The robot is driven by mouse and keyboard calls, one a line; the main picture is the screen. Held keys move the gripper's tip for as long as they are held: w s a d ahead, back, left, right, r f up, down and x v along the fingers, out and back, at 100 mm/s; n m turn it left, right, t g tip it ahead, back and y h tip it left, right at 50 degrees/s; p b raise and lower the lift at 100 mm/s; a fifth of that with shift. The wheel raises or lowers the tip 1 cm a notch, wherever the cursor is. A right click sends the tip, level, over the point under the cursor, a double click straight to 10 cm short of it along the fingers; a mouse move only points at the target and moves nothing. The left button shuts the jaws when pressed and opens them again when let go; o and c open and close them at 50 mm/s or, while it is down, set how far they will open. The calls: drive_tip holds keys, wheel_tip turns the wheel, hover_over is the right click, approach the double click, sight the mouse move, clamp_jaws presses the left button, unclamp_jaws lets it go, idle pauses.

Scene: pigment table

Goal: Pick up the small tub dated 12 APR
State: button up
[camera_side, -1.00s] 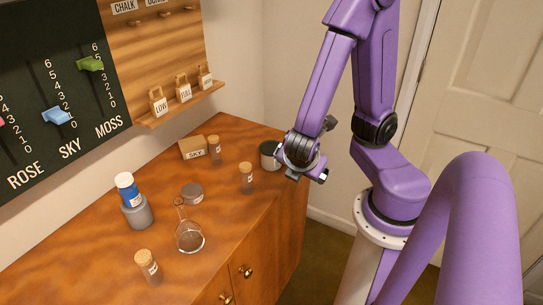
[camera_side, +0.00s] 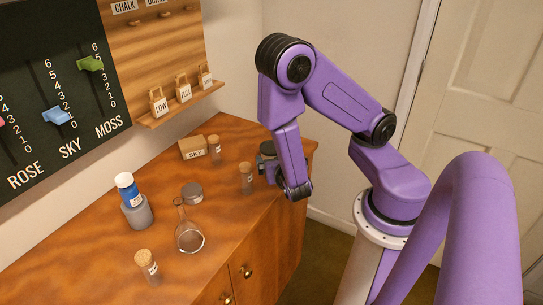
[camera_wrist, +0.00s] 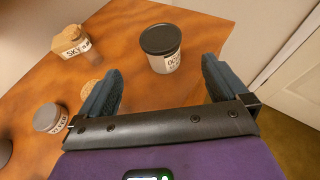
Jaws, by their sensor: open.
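A small grey tub with a dark lid (camera_wrist: 161,46) stands upright on the table in the wrist view. Its white label is only partly readable, and I cannot make out a date on it. My gripper (camera_wrist: 163,68) is open and empty, with its two dark fingers pointing toward this tub; the tub is ahead of the gap between them. In the side view my arm largely hides this tub at the table's far right corner. A second, flatter lidded grey tub (camera_wrist: 48,118) is at the left of the wrist view and mid-table in the side view (camera_side: 192,193); its label is unreadable.
A corked vial (camera_side: 246,180) stands close to my gripper; its cork (camera_wrist: 91,87) shows beside the left finger. A SKY block (camera_side: 192,148) and another vial (camera_side: 215,150) are behind. A glass flask (camera_side: 189,239), a blue-white bottle (camera_side: 129,190) and a front vial (camera_side: 148,265) stand farther left.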

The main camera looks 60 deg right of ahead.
sight(273, 150)
drive_tip(key=shift+x, duration=6.6)
drive_tip(key=shift+f, duration=0.1)
drive_tip(key=c, duration=1)
drive_tip(key=shift+c, duration=0.2)
